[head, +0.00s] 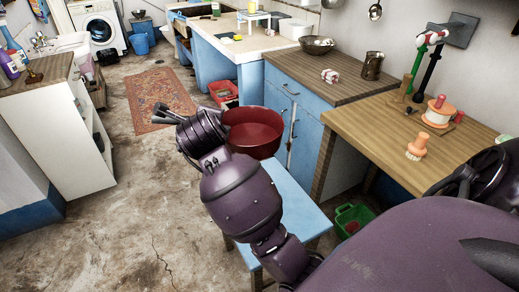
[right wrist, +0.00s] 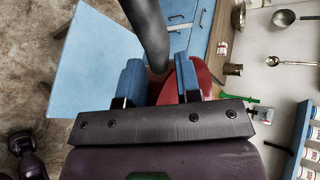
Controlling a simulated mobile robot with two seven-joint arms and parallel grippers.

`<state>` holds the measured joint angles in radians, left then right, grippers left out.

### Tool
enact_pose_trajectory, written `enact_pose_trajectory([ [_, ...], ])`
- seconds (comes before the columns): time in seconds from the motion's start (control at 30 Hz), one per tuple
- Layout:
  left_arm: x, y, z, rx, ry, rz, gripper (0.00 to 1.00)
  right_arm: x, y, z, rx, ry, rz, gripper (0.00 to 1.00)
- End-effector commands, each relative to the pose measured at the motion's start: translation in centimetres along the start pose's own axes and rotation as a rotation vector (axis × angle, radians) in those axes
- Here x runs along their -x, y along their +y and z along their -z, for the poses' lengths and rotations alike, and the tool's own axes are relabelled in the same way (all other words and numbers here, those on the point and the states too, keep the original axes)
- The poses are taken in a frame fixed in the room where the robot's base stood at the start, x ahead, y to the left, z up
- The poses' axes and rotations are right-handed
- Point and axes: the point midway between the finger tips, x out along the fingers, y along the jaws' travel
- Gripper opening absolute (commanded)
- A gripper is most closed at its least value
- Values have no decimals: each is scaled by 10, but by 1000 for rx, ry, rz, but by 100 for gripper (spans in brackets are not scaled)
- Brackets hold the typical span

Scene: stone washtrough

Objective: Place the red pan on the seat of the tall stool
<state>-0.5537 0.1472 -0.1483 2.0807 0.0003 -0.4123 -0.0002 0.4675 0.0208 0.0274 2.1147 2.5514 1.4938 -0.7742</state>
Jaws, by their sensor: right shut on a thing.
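The red pan (head: 253,131) is held in the air near the far end of the stool's light blue seat (head: 297,200). Part of the pan also shows behind the fingers in the right wrist view (right wrist: 204,80), with its dark handle (right wrist: 150,32) running up from between them. My right gripper (right wrist: 160,68) is shut on the pan's handle. In the head view my right wrist hides its fingers. The bare stool seat shows left of the fingers in the right wrist view (right wrist: 92,70). I cannot tell whether the pan touches the seat. My left gripper is not in view.
A blue cabinet (head: 296,120) with a wooden top stands behind the pan. A wooden table (head: 375,130) with brushes is right of the stool. A green bin (head: 352,218) and a red crate (head: 222,92) stand on the floor.

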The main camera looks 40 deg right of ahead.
Motion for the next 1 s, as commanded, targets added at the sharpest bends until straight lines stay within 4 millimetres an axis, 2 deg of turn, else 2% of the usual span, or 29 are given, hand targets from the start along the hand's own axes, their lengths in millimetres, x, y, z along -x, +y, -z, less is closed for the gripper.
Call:
enact_pose_trajectory([
  [0.03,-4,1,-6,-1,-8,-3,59,-31,14,7,-15,39,2,0],
  [0.2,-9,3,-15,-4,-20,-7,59,-108,42,30,-69,126,35,0],
  [0.3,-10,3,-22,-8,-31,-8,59,-141,60,43,-87,158,45,0],
  [0.4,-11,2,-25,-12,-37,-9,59,-165,74,54,-100,178,50,0],
  [0.5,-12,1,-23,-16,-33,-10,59,-179,83,61,-108,190,54,0],
  [0.67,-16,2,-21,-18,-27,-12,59,-191,95,67,-110,197,54,0],
  [1.0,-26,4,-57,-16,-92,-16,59,-228,157,89,-104,202,48,0],
])
